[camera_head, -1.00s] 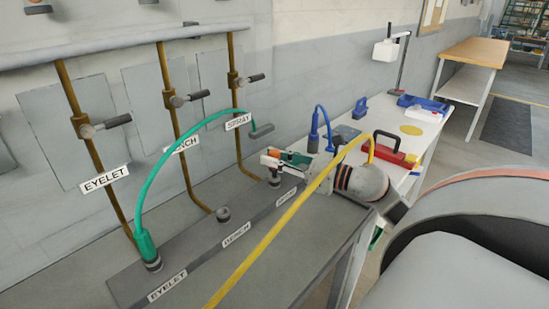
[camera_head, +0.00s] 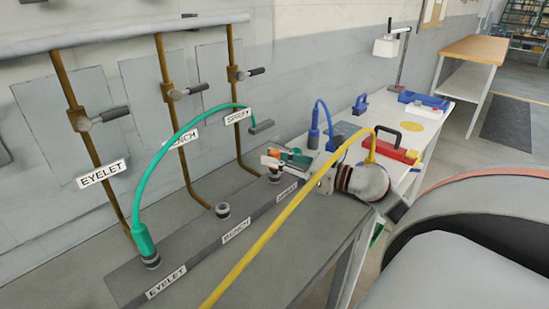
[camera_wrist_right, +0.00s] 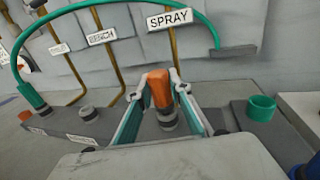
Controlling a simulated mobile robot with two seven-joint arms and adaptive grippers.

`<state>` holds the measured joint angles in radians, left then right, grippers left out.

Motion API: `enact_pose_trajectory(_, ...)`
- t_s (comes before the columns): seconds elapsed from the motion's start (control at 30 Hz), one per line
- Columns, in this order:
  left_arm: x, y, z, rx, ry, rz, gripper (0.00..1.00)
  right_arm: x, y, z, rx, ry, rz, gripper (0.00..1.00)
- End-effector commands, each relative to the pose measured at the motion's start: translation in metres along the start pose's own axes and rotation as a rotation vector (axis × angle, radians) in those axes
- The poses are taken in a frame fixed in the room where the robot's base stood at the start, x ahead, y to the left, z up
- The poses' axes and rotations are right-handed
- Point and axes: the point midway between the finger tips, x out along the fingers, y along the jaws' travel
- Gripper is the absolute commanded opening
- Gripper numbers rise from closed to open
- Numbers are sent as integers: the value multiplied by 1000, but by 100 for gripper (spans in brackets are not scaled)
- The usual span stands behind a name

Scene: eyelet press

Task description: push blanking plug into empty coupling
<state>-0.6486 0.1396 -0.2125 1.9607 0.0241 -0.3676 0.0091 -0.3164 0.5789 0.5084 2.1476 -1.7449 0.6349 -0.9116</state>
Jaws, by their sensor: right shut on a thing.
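The orange blanking plug (camera_wrist_right: 160,90) is upright between the teal-padded fingers of my right gripper (camera_wrist_right: 162,103). It also shows as a small orange patch in the head view (camera_head: 286,153). The dark ringed coupling (camera_wrist_right: 167,120) under the SPRAY sign is right below the plug in the wrist view. Whether the plug touches it or sits in it, I cannot tell. In the head view my right gripper (camera_head: 287,160) is shut on the plug, low over the right end of the coupling block (camera_head: 205,252). My left gripper is not in view.
A green hose (camera_head: 168,158) arches from the EYELET coupling. The BENCH coupling (camera_head: 223,211) stands bare. A yellow hose (camera_head: 268,245) crosses in front of the block. A green cup (camera_wrist_right: 261,108) stands at right. Tools and a red case (camera_head: 396,152) lie on the white bench.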

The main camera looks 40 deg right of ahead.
Motion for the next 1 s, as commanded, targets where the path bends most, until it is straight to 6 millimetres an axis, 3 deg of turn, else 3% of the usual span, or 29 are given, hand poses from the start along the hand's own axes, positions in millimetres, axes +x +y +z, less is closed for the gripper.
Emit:
enact_pose_trajectory(0.63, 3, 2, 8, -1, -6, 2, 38, 0, 0, -7, -1, -1, 0, 0)
enact_pose_trajectory(0.67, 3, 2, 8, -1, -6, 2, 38, 0, 0, -7, -1, -1, 0, 21)
enact_pose_trajectory(0.73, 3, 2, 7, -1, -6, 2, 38, 0, 0, -7, -1, -1, 0, 38)
enact_pose_trajectory(1.0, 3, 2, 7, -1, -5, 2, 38, 0, 0, -8, 0, 0, 0, 38)
